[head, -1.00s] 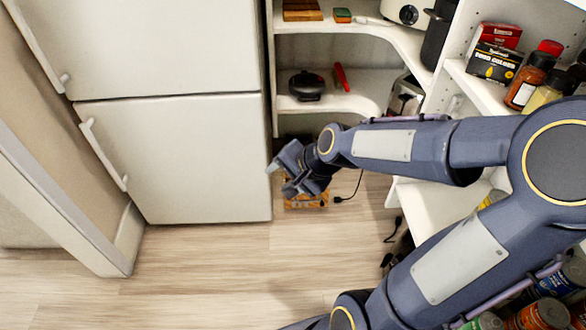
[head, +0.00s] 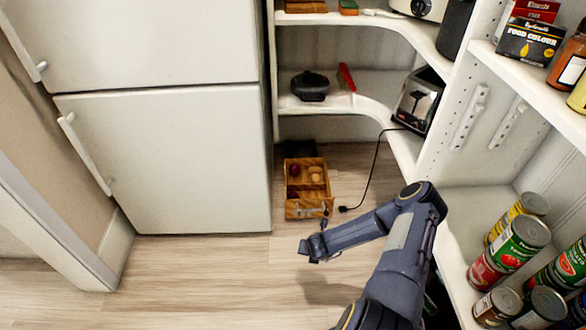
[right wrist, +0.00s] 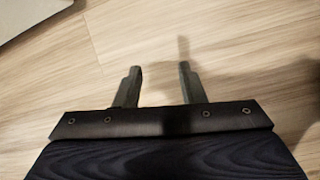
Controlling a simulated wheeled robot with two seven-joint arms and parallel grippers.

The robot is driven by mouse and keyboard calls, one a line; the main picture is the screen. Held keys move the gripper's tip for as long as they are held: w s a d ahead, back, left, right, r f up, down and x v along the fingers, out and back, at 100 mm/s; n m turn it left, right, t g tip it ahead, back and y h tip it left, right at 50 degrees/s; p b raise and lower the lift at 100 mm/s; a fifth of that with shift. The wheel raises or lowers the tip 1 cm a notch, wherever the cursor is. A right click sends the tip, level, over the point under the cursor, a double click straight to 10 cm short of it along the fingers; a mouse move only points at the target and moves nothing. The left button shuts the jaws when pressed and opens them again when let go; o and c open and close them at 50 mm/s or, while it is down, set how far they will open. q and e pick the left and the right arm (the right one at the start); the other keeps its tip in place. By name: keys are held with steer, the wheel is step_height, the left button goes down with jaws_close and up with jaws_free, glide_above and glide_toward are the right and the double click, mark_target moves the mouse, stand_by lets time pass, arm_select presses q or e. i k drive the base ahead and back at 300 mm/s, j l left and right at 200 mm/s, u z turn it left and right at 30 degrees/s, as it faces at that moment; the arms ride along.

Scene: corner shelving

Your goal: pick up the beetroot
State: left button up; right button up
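The beetroot is most likely the dark red round item (head: 294,170) in the back left part of a wooden crate (head: 309,211) on the floor. It is small in the head view, so I cannot be sure. My right gripper (head: 306,250) is in front of the crate, apart from it, over bare floor. In the right wrist view my right gripper (right wrist: 160,75) has its two fingers apart with nothing between them. The beetroot is outside that view. My left gripper is not in view.
Tan round items (head: 315,173) lie beside the dark one in the crate. A fridge (head: 160,160) stands to the left. Corner shelves (head: 330,105) rise behind, with a toaster (head: 416,101) whose cord (head: 376,165) hangs to the floor. Cans (head: 521,243) stand at right. The front floor is clear.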

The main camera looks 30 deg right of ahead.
mark_target(294, 170)
steer(key=i+l+u, duration=0.1)
steer(key=i+l, duration=0.2)
steer(key=i+l+u, duration=0.1)
steer(key=i+l, duration=0.15)
steer(key=l, duration=0.25)
steer(key=i+l, duration=0.3)
steer(key=i+l+u, duration=0.15)
steer(key=l, duration=0.4)
steer(key=i, duration=0.1)
